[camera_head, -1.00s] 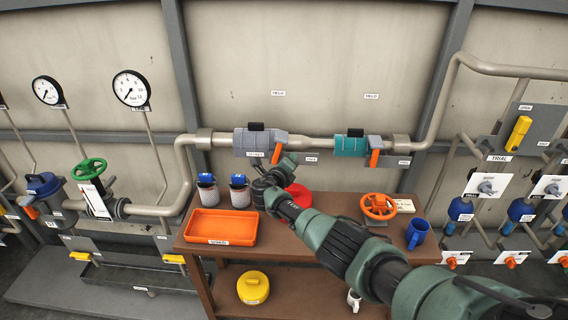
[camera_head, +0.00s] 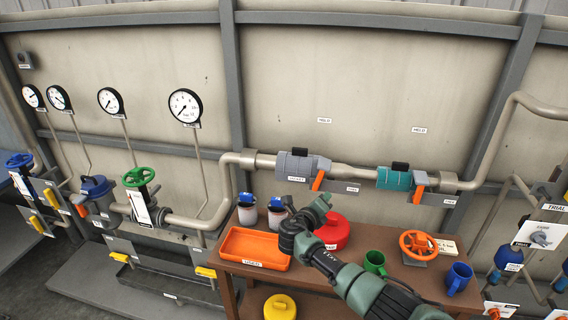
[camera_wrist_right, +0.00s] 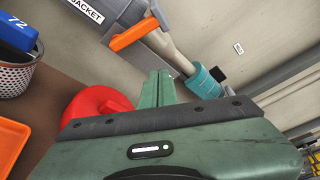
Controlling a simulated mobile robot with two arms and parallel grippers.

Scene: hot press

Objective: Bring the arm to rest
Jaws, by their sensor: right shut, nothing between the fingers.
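My right arm comes in from the bottom right in the head view. Its gripper (camera_head: 323,203) hangs above the brown table, in front of the red round object and below the grey jacket on the pipe. In the right wrist view the two green fingers (camera_wrist_right: 157,90) lie together with nothing between them. The red object (camera_wrist_right: 95,103) shows just left of the fingers there, and the orange lever (camera_wrist_right: 134,34) of the jacket is above them. My left gripper is not in view.
An orange tray (camera_head: 232,259), two canisters (camera_head: 247,214), a green mug (camera_head: 375,262), an orange handwheel (camera_head: 418,246) and a blue mug (camera_head: 458,278) stand on the table. The grey jacket (camera_head: 297,165) and teal fitting (camera_head: 394,179) sit on the wall pipe behind.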

